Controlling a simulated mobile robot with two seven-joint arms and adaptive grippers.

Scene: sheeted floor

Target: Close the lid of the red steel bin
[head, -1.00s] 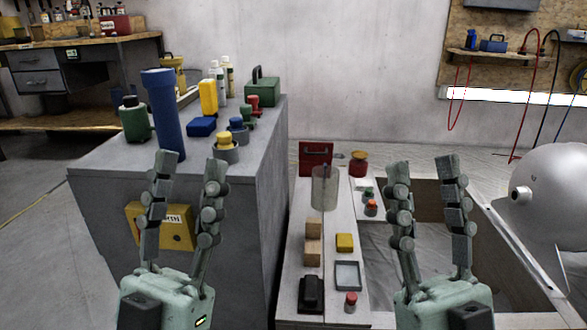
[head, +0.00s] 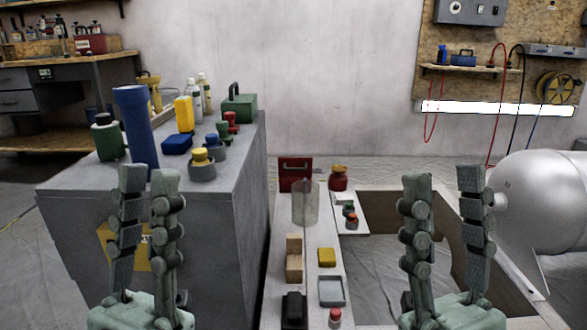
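A red box-like thing with a pale handle on its face (head: 296,174), likely the red steel bin, stands at the far end of the pale bench, left of the picture's middle. It is small in view, and I cannot tell how its lid stands. A clear cylinder in front covers part of its lower side. My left gripper (head: 148,178) is raised in front of the grey cabinet, fingers apart and empty, well short of the red box. My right gripper (head: 445,180) is open and empty, in front of the sheeted opening on the right. Neither gripper touches anything.
The grey cabinet (head: 155,190) on the left carries a blue cylinder (head: 132,130), bottles and several jars. The pale bench (head: 310,240) holds wooden blocks, a yellow block (head: 326,257), a grey tray (head: 332,304) and a red jar (head: 339,180). A silver tank (head: 545,200) stands right.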

